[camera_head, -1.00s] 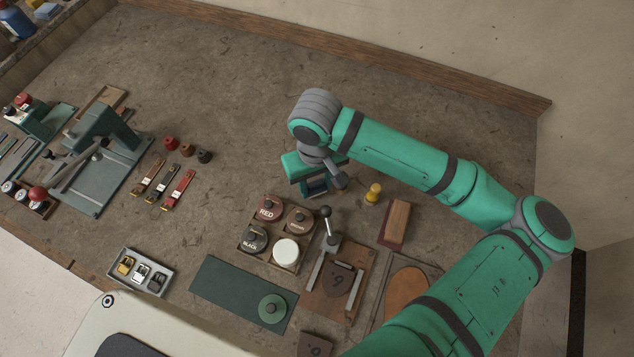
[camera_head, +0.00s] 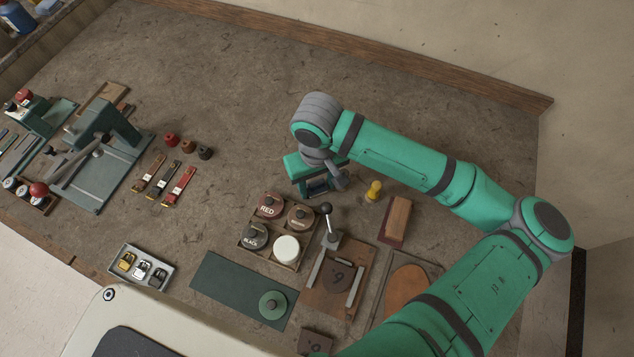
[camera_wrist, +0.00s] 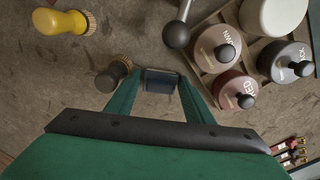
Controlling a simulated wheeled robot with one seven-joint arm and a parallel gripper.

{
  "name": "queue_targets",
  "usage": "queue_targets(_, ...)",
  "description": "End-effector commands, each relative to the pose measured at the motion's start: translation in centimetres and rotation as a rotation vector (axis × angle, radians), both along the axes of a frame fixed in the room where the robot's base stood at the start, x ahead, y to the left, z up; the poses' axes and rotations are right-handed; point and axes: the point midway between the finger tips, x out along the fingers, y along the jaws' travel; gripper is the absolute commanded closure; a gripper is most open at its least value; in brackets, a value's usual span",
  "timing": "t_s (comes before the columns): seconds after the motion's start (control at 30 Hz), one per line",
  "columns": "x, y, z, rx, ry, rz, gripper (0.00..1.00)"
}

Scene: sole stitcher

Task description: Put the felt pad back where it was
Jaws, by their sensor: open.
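My gripper (camera_head: 316,187) is low over the bench, fingers pointing down, between the round tins and the back wall. Its two green fingers (camera_wrist: 160,95) are apart in the wrist view. A small dark grey block (camera_wrist: 160,82) shows between the fingertips; I cannot tell whether it is the felt pad or whether the fingers touch it. A dark-handled dauber (camera_wrist: 113,76) stands just left of the fingers in the wrist view. A yellow-handled dauber (camera_head: 374,190) stands farther off; it also shows in the wrist view (camera_wrist: 62,22). No other thing is clearly the felt pad.
A tray (camera_head: 270,261) holds lidded tins and a white-topped one. A green mat (camera_head: 228,283) bears a green knobbed disc (camera_head: 273,304). A lever fixture (camera_head: 328,300), a wooden block (camera_head: 397,218) and a brown oval (camera_head: 408,290) lie right. The bench behind my gripper is clear.

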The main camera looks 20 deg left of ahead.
Motion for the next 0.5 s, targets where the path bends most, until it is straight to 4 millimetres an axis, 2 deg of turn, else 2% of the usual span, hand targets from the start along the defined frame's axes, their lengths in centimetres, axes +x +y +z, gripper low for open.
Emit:
queue_targets(0.17, 0.1, 0.0, 2.4, 0.001, -0.004, 0.000, 0.52)
queue_targets(0.5, 0.1, 0.0, 9.0, 0.001, -0.004, 0.002, 0.52)
